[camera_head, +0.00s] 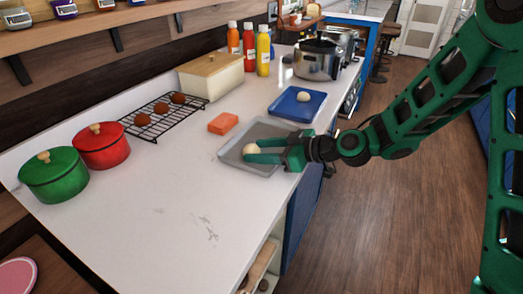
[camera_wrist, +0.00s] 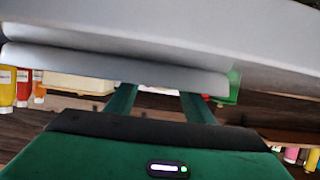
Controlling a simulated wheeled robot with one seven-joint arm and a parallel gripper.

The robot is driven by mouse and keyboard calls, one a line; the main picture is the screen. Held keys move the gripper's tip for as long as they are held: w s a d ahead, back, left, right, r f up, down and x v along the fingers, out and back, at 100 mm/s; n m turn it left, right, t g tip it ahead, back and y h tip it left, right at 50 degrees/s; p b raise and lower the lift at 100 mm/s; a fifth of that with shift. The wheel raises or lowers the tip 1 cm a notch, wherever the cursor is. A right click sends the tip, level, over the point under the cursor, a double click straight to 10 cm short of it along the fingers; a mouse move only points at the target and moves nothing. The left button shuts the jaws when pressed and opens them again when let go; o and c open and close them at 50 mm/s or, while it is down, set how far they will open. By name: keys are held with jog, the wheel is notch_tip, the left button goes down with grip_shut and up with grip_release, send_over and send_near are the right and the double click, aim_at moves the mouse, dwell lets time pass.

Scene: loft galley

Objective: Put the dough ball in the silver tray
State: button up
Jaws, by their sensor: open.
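The silver tray (camera_head: 270,128) lies on the white counter near its right edge. A pale dough ball (camera_head: 251,149) shows at the tray, at the tips of my gripper's fingers. My gripper (camera_head: 254,151) is open, reaching in from the right low over the tray, with its green fingers on either side of the ball. I cannot tell whether they touch it. A second pale dough ball (camera_head: 303,97) sits on the blue tray (camera_head: 283,106) behind. In the wrist view my gripper (camera_wrist: 158,98) has its fingers apart; a grey surface hides their tips, and no ball shows there.
An orange block (camera_head: 223,123) lies left of the silver tray. A black rack (camera_head: 160,121) with brown balls, a red pot (camera_head: 102,147), a green pot (camera_head: 54,175), a cream bin (camera_head: 212,78) and a steel pot (camera_head: 317,61) stand around. The front counter (camera_head: 170,225) is clear.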

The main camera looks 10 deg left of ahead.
jog(key=shift+s+f, duration=0.5)
jog(key=shift+f, duration=0.15)
jog(key=shift+a+r, duration=0.15)
jog(key=shift+r, duration=0.35)
jog(key=v, duration=1.2)
jog(key=shift+w+r, duration=0.35)
jog(key=s+d+f+m+h, duration=0.2)
jog(key=d+m+h, duration=0.1)
jog(key=d, duration=0.5)
jog(key=s+d+f+m+g+h, duration=0.1)
jog(key=s+d+m+h, duration=0.2)
jog(key=d, duration=0.5)
jog(key=s+d+f+m+h, duration=0.2)
jog(key=d+m+h, duration=0.1)
jog(key=d, duration=0.6)
jog(key=s+d+r+m+g+h, duration=0.1)
jog(key=s+d+m+h, duration=0.1)
jog(key=s+d+m, duration=0.4)
jog(key=s+d+r+m+g+h, duration=0.1)
jog(key=s+d+r+m+g, duration=0.1)
jog(key=s+d+m, duration=0.3)
jog(key=s+d, duration=0.3)
jog(key=s, duration=0.4)
jog(key=shift+d+m+g+h, duration=0.3)
jog(key=shift+d+m+h, duration=0.1)
